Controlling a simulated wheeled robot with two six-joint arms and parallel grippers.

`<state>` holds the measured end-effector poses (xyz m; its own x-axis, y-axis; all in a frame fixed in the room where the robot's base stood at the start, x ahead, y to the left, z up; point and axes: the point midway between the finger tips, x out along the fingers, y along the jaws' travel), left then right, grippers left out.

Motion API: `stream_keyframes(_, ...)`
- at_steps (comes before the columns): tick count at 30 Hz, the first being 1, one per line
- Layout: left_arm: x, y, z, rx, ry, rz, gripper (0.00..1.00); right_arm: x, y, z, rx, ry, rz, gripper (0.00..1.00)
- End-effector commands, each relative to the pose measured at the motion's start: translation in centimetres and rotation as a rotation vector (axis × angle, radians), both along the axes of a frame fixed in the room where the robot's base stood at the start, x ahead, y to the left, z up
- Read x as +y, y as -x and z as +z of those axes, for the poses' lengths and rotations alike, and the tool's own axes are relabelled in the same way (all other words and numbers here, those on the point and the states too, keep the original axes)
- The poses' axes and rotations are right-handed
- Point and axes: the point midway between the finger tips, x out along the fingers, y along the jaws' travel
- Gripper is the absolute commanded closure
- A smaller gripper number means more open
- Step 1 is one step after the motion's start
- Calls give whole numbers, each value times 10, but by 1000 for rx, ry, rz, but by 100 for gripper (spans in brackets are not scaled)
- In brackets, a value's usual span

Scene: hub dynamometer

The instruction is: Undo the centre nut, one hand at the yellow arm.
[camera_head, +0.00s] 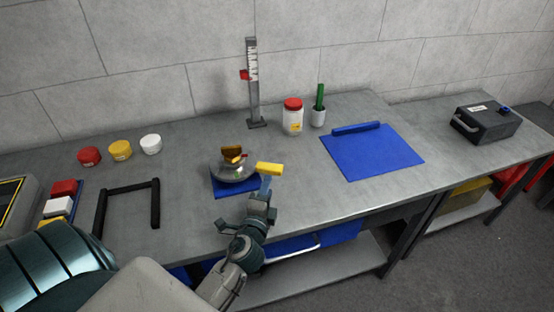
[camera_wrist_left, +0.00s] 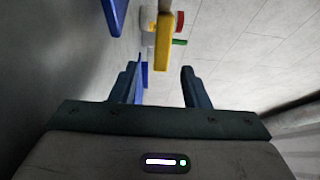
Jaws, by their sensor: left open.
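The hub (camera_head: 235,173) is a grey domed disc on a blue base on the bench, with an orange-brown piece (camera_head: 232,153) on top. The centre nut is too small to make out for sure. The yellow arm (camera_head: 270,168) sticks out to the right of the hub. My left gripper (camera_head: 264,187) is open just below the yellow arm's end. In the left wrist view, the yellow arm (camera_wrist_left: 163,42) lies ahead, lined up with the gap between the fingers (camera_wrist_left: 159,72). Contact cannot be told. My right gripper is not in view.
A height gauge (camera_head: 253,85), a red-lidded jar (camera_head: 292,118) and a green-handled item in a cup (camera_head: 318,108) stand behind. A blue mat (camera_head: 372,153) lies right. Red, yellow and white pots (camera_head: 120,150) and a black frame (camera_head: 100,205) are left.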

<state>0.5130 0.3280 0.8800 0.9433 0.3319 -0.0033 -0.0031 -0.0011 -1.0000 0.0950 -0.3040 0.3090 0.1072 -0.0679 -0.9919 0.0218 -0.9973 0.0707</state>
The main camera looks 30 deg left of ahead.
Motion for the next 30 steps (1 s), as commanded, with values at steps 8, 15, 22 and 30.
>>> stream_keyframes(8,15,-43,4,-1,-3,0,58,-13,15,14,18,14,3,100)
stream_keyframes(15,29,-82,2,-1,-1,0,58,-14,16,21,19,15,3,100)
stream_keyframes(22,35,-97,1,-1,0,0,58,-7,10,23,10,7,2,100)
stream_keyframes(30,35,-98,0,0,0,0,58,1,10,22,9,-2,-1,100)
